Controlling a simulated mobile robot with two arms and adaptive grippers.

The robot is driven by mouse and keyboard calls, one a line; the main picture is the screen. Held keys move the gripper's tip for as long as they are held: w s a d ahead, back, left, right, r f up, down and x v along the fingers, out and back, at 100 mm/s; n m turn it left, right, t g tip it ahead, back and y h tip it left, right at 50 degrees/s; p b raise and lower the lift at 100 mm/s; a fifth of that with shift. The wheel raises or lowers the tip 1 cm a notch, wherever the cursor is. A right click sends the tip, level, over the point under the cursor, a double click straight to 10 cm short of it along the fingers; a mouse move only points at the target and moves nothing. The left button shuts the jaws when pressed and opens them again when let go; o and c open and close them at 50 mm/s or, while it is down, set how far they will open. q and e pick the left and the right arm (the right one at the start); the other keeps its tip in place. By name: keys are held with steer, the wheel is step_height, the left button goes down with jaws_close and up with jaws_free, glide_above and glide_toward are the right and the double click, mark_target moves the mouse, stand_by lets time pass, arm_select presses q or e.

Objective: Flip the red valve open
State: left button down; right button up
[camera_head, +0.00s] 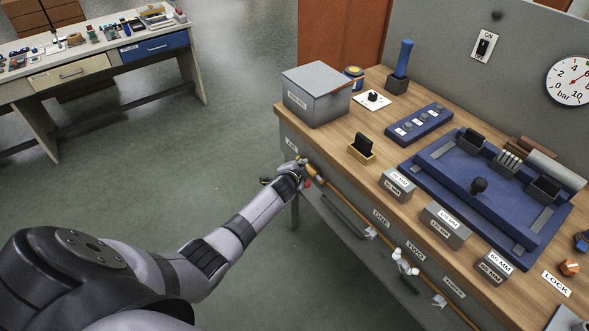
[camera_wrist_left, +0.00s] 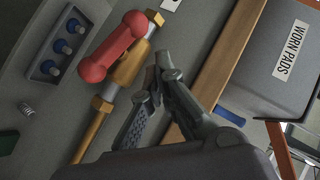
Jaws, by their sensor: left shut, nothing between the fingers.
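The red valve handle (camera_wrist_left: 112,45) shows in the left wrist view at upper left. It lies roughly along the brass pipe (camera_wrist_left: 128,68), covering part of the brass body. In the head view only a small bit of red shows beside my left gripper (camera_head: 299,170), at the bench's front left corner. In the left wrist view my left gripper (camera_wrist_left: 160,72) is shut and empty, with its fingertips just right of the pipe and handle. I cannot tell whether they touch. My right gripper is not in view.
The pipe runs along the front of the workbench (camera_head: 330,135), below its top edge. A grey box (camera_head: 317,95) stands on the near left corner of the top. A blue fixture (camera_head: 485,200) fills the right part. Open floor (camera_head: 225,130) lies left of the bench.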

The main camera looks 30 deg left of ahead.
arm_select(q)
steer(key=a+r+v, duration=0.1)
steer(key=v, duration=0.9)
steer(key=shift+r+p, duration=0.2)
steer(key=shift+p, duration=0.2)
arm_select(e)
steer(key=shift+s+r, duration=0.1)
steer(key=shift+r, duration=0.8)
arm_select(q)
steer(key=shift+w+d, duration=0.1)
steer(key=shift+d, duration=0.05)
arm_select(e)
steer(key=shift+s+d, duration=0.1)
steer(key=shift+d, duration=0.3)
